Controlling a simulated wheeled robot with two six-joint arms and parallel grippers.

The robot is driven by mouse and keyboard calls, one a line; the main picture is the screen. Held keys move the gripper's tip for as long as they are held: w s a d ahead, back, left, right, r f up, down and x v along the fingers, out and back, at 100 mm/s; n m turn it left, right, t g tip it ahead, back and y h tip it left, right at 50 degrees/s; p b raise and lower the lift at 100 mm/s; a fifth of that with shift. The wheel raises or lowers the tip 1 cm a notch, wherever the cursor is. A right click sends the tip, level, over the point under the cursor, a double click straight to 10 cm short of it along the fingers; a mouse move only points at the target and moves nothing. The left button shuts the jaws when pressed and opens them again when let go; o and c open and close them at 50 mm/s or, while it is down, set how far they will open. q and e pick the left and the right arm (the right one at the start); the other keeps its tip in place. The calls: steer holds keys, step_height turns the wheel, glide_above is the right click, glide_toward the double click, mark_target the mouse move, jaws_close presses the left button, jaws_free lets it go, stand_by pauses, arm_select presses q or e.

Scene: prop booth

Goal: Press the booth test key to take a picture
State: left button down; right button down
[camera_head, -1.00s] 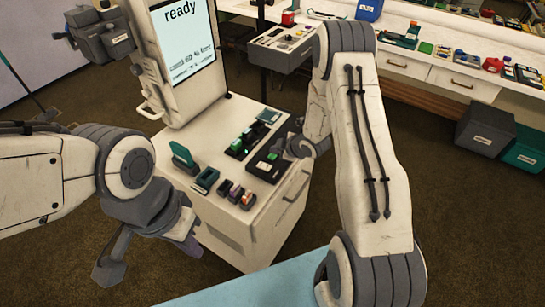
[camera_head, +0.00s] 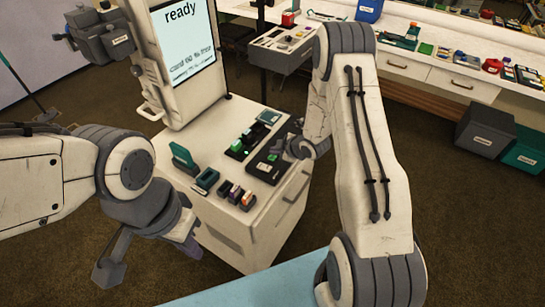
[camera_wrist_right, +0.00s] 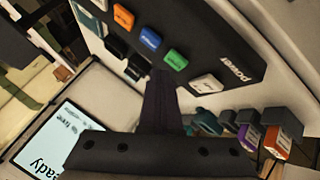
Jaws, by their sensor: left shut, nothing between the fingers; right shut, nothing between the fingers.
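The booth (camera_head: 190,115) has a screen (camera_head: 183,40) that reads "ready". A dark key panel (camera_head: 260,167) lies on its white counter. The right wrist view shows that panel close up, with an orange key (camera_wrist_right: 123,16), a blue key (camera_wrist_right: 150,38), a green key (camera_wrist_right: 174,58) and a white key (camera_wrist_right: 207,84) near the word "power". I cannot read which one is the test key. My right gripper (camera_wrist_right: 160,85) is shut and empty, its tip over the panel beside the green key; contact cannot be told. My left gripper (camera_head: 190,246) is shut and empty, low in front of the counter.
Small coloured blocks (camera_head: 235,193) and a teal holder (camera_head: 207,180) stand along the counter's near edge. A control box (camera_head: 280,45) stands behind. A long shelf (camera_head: 440,65) with many items runs along the back. Bins (camera_head: 485,130) sit on the floor at right.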

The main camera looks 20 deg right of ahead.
mark_target(275, 158)
stand_by(0.7)
steer(key=shift+f+b, duration=0.45)
steer(key=shift+f+b, duration=0.35)
stand_by(0.5)
steer(key=shift+r, duration=0.15)
steer(key=shift+r+p, duration=0.55)
steer(key=shift+r, duration=0.15)
step_height(275, 158, up, 5)
steer(key=p, duration=0.3)
steer(key=shift+p, duration=0.4)
